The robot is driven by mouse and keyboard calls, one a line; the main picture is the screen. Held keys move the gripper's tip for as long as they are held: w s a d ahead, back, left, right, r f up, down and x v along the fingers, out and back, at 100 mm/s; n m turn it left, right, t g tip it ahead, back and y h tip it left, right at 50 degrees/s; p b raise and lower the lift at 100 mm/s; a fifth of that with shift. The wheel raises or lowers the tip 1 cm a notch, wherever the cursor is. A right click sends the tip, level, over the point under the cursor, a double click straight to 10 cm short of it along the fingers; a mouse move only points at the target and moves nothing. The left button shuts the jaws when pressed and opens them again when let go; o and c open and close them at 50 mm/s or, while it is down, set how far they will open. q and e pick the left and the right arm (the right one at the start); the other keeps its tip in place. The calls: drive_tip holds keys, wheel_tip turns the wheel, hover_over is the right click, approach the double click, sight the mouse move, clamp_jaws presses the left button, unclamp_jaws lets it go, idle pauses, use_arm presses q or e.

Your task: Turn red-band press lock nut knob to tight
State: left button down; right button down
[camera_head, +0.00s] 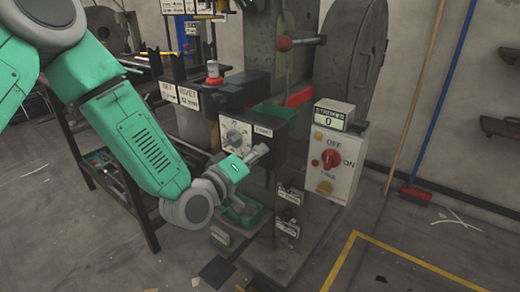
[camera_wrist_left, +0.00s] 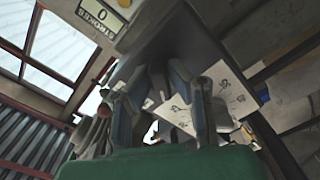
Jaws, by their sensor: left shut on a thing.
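In the left wrist view the fingers of my left gripper (camera_wrist_left: 162,112) are closed around a grey part that I take for the lock nut knob. The fingers hide most of it, so its turn position cannot be read. A white plate with small drawings (camera_wrist_left: 232,95) lies behind the fingers. My right gripper is not in view.
A green tray (camera_head: 243,213) sits below my wrist. A dark rack (camera_head: 140,190) stands left.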

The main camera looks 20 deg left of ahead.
use_arm(q)
drive_tip(key=m, duration=0.1)
drive_tip(key=m+p, duration=0.1)
drive_tip(key=m, duration=0.1)
drive_tip(key=m+p, duration=0.1)
drive_tip(key=m, duration=0.1)
drive_tip(key=shift+a, duration=0.25)
drive_tip(key=m+p, duration=0.1)
drive_tip(key=m, duration=0.4)
drive_tip(key=shift+m+p, duration=0.4)
drive_tip(key=c, duration=1.5)
unclamp_jaws()
drive_tip(key=shift+r, duration=0.1)
drive_tip(key=shift+c, duration=0.2)
drive_tip(key=v, duration=1.2)
